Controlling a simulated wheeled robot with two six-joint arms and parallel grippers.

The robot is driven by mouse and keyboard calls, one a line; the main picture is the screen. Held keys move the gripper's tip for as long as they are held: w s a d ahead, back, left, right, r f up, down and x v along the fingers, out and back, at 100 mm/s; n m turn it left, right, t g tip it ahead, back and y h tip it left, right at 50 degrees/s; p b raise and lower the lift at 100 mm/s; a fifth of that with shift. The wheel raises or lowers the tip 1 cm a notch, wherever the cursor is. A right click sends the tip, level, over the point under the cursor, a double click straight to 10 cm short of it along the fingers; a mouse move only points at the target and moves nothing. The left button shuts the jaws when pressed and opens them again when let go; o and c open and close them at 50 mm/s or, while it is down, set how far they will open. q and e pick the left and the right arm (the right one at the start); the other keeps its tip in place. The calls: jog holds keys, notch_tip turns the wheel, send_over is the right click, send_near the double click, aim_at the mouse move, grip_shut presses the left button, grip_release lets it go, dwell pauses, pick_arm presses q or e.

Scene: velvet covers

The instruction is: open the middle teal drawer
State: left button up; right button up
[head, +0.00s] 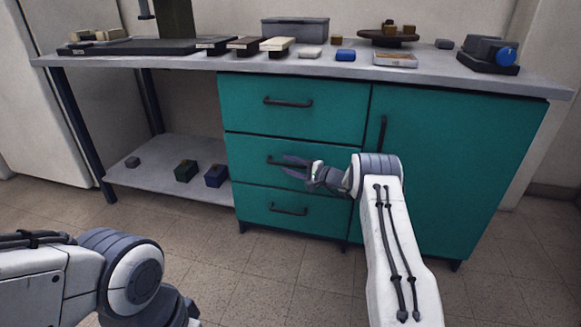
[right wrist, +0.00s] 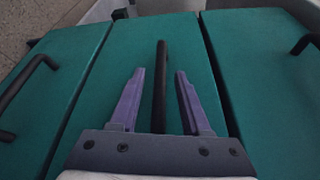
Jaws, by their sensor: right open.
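The middle teal drawer (head: 245,160) is the second of three stacked drawers at the left of the teal cabinet, and its front looks flush with the others. Its dark bar handle (head: 274,161) is partly hidden by my right gripper (head: 288,166). In the right wrist view, the handle (right wrist: 161,88) lies between the two purple fingers of my open right gripper (right wrist: 160,73), with a gap on each side. The drawer front (right wrist: 120,50) fills the middle of that view. My left arm shows at the lower left of the head view, but its gripper does not.
The top drawer (head: 335,105) and bottom drawer (head: 325,215) look shut. A tall teal door (head: 450,160) stands to the right. The grey worktop (head: 200,62) carries boxes, blocks and a round stand. Tiled floor (head: 230,285) in front is clear.

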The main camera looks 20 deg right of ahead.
grip_shut()
jog(key=shift+s+d, duration=0.1)
jog(key=shift+d, duration=0.05)
dwell(1.1)
